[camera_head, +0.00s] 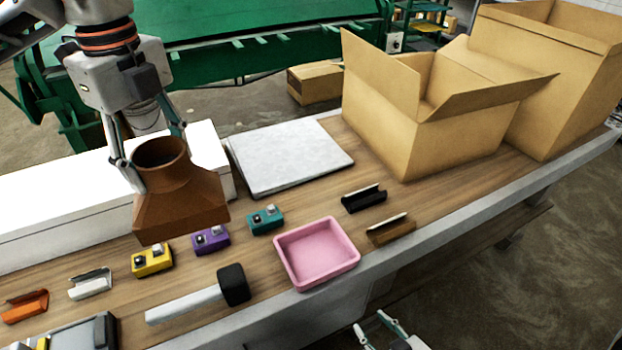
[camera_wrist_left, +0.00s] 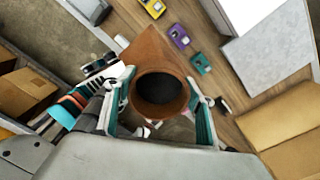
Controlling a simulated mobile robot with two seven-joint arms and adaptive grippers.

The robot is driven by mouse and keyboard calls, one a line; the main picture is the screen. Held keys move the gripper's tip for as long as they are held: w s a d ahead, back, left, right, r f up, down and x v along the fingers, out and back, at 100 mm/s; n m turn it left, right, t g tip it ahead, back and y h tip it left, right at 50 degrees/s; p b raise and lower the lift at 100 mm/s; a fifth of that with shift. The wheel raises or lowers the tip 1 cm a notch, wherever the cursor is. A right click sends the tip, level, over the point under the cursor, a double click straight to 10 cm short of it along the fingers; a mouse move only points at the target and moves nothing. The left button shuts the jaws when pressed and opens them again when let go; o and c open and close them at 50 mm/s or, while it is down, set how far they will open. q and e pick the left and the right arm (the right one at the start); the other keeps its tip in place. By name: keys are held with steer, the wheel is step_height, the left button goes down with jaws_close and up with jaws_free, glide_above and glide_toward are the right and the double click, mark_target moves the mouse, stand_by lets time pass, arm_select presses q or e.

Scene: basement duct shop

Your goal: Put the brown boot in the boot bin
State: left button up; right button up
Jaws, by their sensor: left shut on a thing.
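The brown boot (camera_head: 180,205) is a duct fitting with a round collar on top and a flared rectangular base. My left gripper (camera_head: 150,165) is shut on its collar, one finger on either side, and holds it upright over the left part of the bench. In the left wrist view, the boot (camera_wrist_left: 150,50) shows its dark round opening between the fingers of the left gripper (camera_wrist_left: 160,105). An open cardboard box (camera_head: 440,135) stands on the bench at the right; I see no label marking it as the boot bin. My right gripper (camera_head: 372,322) is at the bottom edge, its fingertips apart and empty.
A second cardboard box (camera_head: 560,80) stands behind the first. A grey slab (camera_head: 290,157), a pink tray (camera_head: 318,254), a mallet (camera_head: 205,297) and yellow, purple and teal switch boxes (camera_head: 266,219) lie on the bench. A white box (camera_head: 60,210) runs along the back left.

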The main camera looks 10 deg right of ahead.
arm_select(q)
step_height(320, 180, down, 20)
steer(key=shift+p, duration=0.65)
steer(key=shift+c, duration=0.7)
steer(key=o, duration=1.8)
steer(key=shift+o, duration=0.2)
